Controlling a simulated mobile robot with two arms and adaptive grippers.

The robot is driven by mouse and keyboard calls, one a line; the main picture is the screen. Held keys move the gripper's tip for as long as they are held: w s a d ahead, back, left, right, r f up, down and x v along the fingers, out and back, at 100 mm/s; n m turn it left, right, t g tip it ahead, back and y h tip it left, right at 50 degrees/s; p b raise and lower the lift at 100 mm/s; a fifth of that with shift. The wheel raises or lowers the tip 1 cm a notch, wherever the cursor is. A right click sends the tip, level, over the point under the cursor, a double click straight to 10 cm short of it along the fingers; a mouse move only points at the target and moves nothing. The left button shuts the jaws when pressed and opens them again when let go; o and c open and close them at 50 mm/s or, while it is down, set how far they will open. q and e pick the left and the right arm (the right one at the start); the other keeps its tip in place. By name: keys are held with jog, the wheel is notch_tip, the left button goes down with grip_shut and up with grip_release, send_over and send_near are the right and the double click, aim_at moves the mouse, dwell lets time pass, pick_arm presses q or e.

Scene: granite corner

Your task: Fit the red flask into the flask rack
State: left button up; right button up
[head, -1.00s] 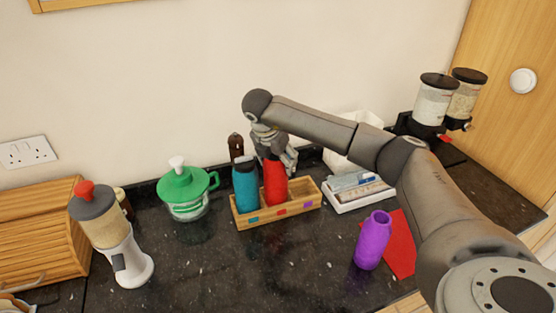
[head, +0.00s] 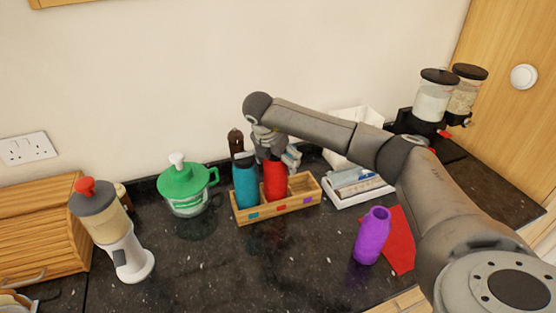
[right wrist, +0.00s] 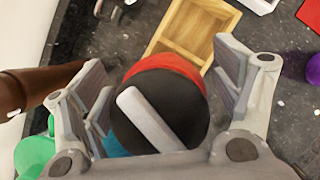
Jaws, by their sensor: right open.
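The red flask (head: 274,181) stands upright in the middle compartment of the wooden flask rack (head: 300,203), whose front edge has teal, red and purple marks. Its black cap (right wrist: 180,97) with a pale bar shows in the right wrist view, with the red body around it. My right gripper (head: 276,160) is open, with its fingers on either side of the cap, and hides the flask's top in the head view. A teal flask (head: 245,184) stands in the left compartment. The right compartment is empty. My left gripper is not in view.
A purple flask (head: 372,236) stands on the counter at front right beside a red mat (head: 401,243). A white tray (head: 356,190) is right of the rack. A green-lidded jar (head: 187,188) is left, and a dark brown bottle (head: 236,142) stands behind the teal flask.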

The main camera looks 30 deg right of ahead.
jog(key=shift+r, duration=0.15)
jog(key=shift+a+r, duration=0.1)
jog(key=shift+r, duration=0.05)
jog(key=b+v, duration=0.4)
jog(key=v, duration=0.7)
jog(key=shift+s+a+r, duration=0.1)
jog(key=shift+r, duration=0.2)
